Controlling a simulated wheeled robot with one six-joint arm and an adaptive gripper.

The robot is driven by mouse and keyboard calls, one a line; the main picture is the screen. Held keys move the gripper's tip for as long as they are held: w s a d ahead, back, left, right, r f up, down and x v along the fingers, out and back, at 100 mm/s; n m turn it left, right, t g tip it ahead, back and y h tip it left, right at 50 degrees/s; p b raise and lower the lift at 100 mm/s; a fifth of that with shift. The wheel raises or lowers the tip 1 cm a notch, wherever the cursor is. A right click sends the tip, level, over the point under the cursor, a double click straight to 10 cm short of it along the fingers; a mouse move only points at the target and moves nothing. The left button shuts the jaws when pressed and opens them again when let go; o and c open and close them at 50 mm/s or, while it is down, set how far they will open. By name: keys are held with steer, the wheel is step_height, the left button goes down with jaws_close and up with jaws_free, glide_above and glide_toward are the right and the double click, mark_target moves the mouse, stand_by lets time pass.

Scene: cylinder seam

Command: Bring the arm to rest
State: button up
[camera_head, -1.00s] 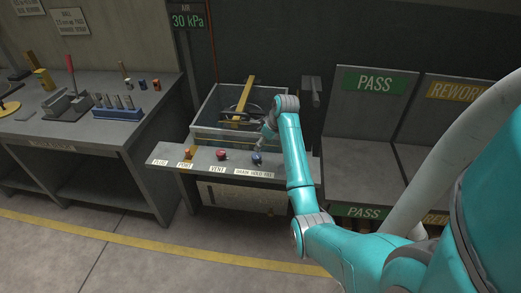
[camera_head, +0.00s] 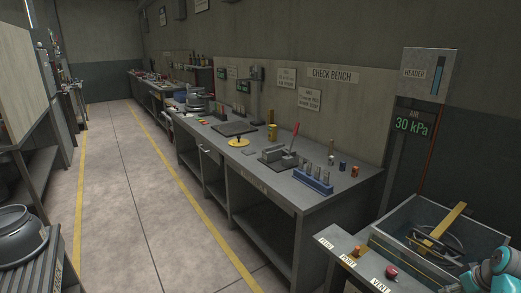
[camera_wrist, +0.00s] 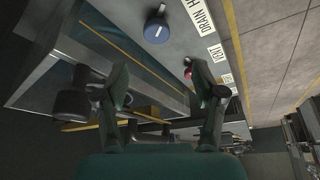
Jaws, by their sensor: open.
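In the wrist view my gripper (camera_wrist: 162,98) is open, its two fingers spread with nothing held between them. It hangs over the test station, close to the front panel. Behind the fingers lie the tank and a yellow bar (camera_wrist: 82,126). A blue knob (camera_wrist: 157,28) is on the panel, and a red knob (camera_wrist: 188,72) shows beside the right finger. In the head view only a teal piece of my arm shows at the lower right corner; the gripper is out of that picture.
The tank (camera_head: 398,222) with a yellow bar (camera_head: 447,220) stands at lower right, below a 30 kPa display (camera_head: 413,125). The check bench (camera_head: 318,196) holds a blue rack (camera_head: 313,181) and several small parts. The aisle (camera_head: 140,190) between yellow lines is clear.

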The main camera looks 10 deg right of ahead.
steer(key=s+a+f+t+h, duration=0.1)
steer(key=s+a+f, duration=0.1)
steer(key=a+f, duration=0.85)
steer(key=s+a+f+t+h, duration=0.15)
steer(key=a+f, duration=0.55)
steer(key=a, duration=0.7)
steer(key=s+a+t, duration=0.3)
steer(key=s+a, duration=0.8)
steer(key=a, duration=0.2)
steer(key=s+a+r+t+y, duration=0.1)
steer(key=s+a+r, duration=0.3)
steer(key=s+r, duration=0.2)
steer(key=s+a+r+n+t+y, duration=0.1)
steer(key=s+a+r+t, duration=0.1)
steer(key=s+a+r, duration=0.2)
steer(key=s+a+r+t+y, duration=0.1)
steer(key=s+a+r, duration=0.3)
steer(key=s+r, duration=0.6)
steer(key=shift+s+r+n+t, duration=0.2)
steer(key=shift+r+n+t, duration=0.15)
steer(key=shift+r+n, duration=0.1)
steer(key=shift+w+d+f, duration=0.1)
stand_by(0.7)
